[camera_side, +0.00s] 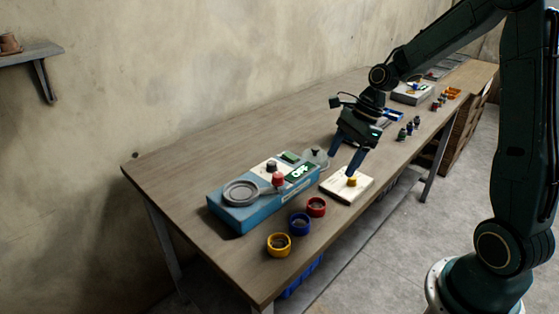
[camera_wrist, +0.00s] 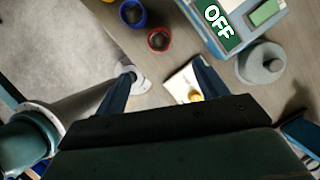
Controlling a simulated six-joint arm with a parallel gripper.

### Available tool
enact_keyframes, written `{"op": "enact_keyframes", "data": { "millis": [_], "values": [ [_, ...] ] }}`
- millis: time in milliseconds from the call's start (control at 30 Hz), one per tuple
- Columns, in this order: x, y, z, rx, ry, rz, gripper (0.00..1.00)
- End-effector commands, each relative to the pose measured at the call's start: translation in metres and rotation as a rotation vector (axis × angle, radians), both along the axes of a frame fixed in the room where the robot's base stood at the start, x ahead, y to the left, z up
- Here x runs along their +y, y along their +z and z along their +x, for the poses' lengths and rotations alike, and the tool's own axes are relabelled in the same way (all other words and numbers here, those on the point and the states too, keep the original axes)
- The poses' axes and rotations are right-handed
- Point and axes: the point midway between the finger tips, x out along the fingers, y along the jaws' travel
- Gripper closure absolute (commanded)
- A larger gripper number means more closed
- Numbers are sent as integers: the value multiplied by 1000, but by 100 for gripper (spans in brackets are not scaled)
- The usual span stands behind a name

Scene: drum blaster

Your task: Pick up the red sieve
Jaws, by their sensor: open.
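The red sieve (camera_side: 316,207) is a small round ring standing on the table near its front edge, at the right end of a row of three. It also shows in the wrist view (camera_wrist: 159,40), upper middle, beyond my fingertips. My gripper (camera_side: 343,169) is open and empty, above the table and to the right of the red sieve. In the wrist view its two fingers (camera_wrist: 165,74) are spread wide, and the red sieve lies ahead of the gap, apart from both.
A blue sieve (camera_side: 300,223) and a yellow sieve (camera_side: 279,244) stand left of the red one. A blue machine (camera_side: 230,212) with an OFF sign lies behind them. A white pad (camera_side: 337,191) with a yellow piece (camera_side: 352,181) sits beneath my gripper. Several small figures stand farther right.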

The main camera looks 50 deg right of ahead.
Motion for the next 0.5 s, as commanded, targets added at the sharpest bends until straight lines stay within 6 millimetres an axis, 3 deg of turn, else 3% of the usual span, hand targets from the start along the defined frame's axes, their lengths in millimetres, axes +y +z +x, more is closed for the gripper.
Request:
{"op": "enact_keyframes", "data": {
  "millis": [267,500],
  "values": [
    [1,-4,1,2,-5,3,28],
    [10,-27,5,6,-4,4,28]
  ]
}}
